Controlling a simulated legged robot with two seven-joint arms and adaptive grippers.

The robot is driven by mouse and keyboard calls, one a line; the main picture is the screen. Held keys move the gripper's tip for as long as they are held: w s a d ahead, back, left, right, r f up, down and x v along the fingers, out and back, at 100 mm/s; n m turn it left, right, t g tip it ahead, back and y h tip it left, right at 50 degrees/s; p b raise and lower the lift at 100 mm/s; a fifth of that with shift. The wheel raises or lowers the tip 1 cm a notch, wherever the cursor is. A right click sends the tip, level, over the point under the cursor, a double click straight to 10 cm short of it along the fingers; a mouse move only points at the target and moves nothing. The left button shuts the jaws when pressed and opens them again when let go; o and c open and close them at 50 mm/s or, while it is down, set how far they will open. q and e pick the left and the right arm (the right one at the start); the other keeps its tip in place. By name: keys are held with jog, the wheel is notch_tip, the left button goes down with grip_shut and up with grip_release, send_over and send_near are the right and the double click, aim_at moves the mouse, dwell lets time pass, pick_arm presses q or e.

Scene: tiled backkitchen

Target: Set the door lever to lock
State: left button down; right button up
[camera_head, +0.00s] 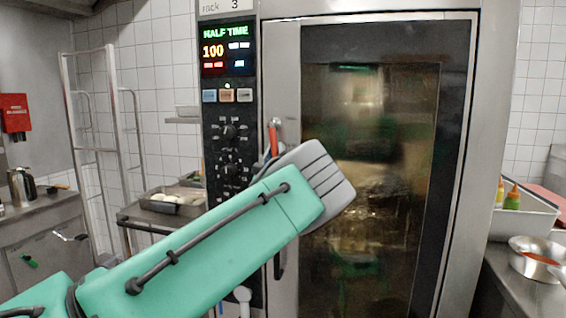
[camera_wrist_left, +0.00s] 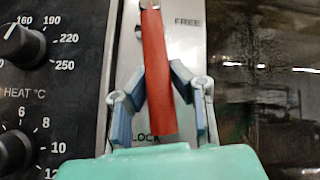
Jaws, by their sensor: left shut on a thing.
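The door lever is red; in the left wrist view the lever (camera_wrist_left: 158,80) hangs nearly straight down, its lower end beside the word LOCK, while the word FREE stands at the upper right. My left gripper (camera_wrist_left: 158,90) has one finger on each side of the lever, shut on it. In the head view the lever (camera_head: 273,142) shows at the left edge of the oven door (camera_head: 370,170), above my left gripper (camera_head: 267,160), whose fingers are mostly hidden behind my wrist. My right gripper is not in view.
The oven's control panel (camera_head: 228,130) with dials and a lit display is just left of the lever. A metal rack (camera_head: 85,150) and a tray (camera_head: 172,202) on a shelf stand at left. A counter with a pan (camera_head: 535,255) is at right.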

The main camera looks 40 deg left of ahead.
pick_arm(q)
jog(key=shift+s+a+f+m+t+h+b, duration=0.1)
jog(key=shift+s+a+m+t+h+b, duration=0.2)
jog(key=shift+m+h, duration=0.65)
jog(key=shift+w+a+f+m+t+h+b, duration=0.1)
jog(key=shift+m+t+h+b, duration=0.3)
jog(key=shift+m+h, duration=0.5)
jog(key=shift+s+a+f+m+t+h+b, duration=0.1)
jog(key=shift+s+a+m+t+h+b, duration=0.2)
jog(key=shift+m+h, duration=0.6)
jog(key=shift+r, duration=0.1)
jog(key=c, duration=1.6)
grip_release()
jog(key=shift+o, duration=0.9)
jog(key=shift+s+d+r, duration=0.1)
jog(key=shift+s+r, duration=0.1)
jog(key=shift+w, duration=0.1)
jog(key=v, duration=1.2)
jog(key=shift+f, duration=0.1)
